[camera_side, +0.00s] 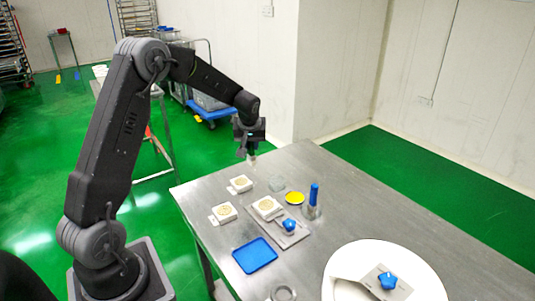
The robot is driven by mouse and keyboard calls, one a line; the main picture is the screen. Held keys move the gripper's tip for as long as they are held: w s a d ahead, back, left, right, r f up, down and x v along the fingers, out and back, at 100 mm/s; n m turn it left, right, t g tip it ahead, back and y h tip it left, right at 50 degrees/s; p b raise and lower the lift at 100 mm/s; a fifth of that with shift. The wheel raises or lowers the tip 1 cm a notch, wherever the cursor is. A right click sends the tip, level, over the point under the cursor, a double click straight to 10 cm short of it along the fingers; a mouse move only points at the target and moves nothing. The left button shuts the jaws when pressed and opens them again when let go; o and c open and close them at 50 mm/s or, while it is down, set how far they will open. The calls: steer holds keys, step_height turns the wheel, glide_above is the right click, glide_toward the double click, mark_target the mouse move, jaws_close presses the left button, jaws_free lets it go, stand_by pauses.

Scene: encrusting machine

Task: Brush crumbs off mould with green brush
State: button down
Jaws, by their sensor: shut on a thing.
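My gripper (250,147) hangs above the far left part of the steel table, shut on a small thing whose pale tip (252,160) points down. It looks like the brush, but its handle is hidden in the jaws and I cannot make out any green. Three white square moulds with round patterned faces lie below: one at the back left (241,184), one at the front left (224,213), and one in the middle (267,207) on a metal plate. The gripper is above and beyond them, touching none. Crumbs are too small to tell.
A blue-handled tool (314,196) stands upright in a metal holder beside a yellow disc (295,198) and a clear container (276,184). A blue knob (289,226) sits on the metal plate. A blue tray (255,255) and large white disc (428,282) are nearer. The table's right is clear.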

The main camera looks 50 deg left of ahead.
steer(key=s+d+r, duration=0.3)
steer(key=s+d, duration=0.2)
steer(key=d, duration=0.6)
steer(key=f, duration=0.5)
steer(key=d+f, duration=0.1)
steer(key=f, duration=0.2)
steer(key=shift+w+f, duration=0.1)
steer(key=shift+f, duration=0.05)
steer(key=shift+d, duration=2.65)
steer(key=shift+a, duration=3.3)
steer(key=shift+w+d, duration=0.65)
steer(key=shift+d, duration=2.65)
steer(key=shift+a, duration=3.3)
step_height(320, 180, up, 8)
